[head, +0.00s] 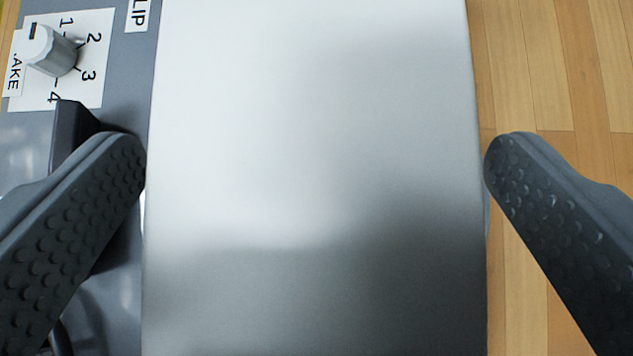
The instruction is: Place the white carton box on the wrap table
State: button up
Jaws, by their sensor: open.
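A plain pale box face, which looks like the white carton box (312,90), fills the middle of the head view. It is bright at the top and shaded grey toward the bottom, and its lower end runs out of the picture. My gripper (315,155) is open, with one dark studded finger by the box's left edge and the other by its right edge. The fingertips are close to these edges; I cannot tell whether they touch. I cannot make out the wrap table for certain, and what lies under the box is hidden.
A grey panel (118,60) on the left carries a knob (52,50) with a dial numbered 1 to 4 and partly cut-off labels. A dark raised part (72,128) stands behind the left finger. Wooden floor (545,80) shows on the right.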

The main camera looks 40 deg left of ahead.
jog(key=v, duration=1)
jog(key=shift+s+r, duration=0.2)
jog(key=shift+r, duration=0.1)
jog(key=shift+d, duration=0.1)
jog(key=s+a+m+t+h, duration=0.3)
jog(key=s+a+m+t, duration=0.1)
jog(key=s+a, duration=0.6)
jog(key=s+a+m+t+h, duration=0.3)
jog(key=s+a+m+t, duration=0.2)
jog(key=s, duration=1)
jog(key=a+t, duration=0.2)
jog(key=a, duration=0.2)
jog(key=shift+s+a+f, duration=0.25)
jog(key=shift+a+f, duration=0.15)
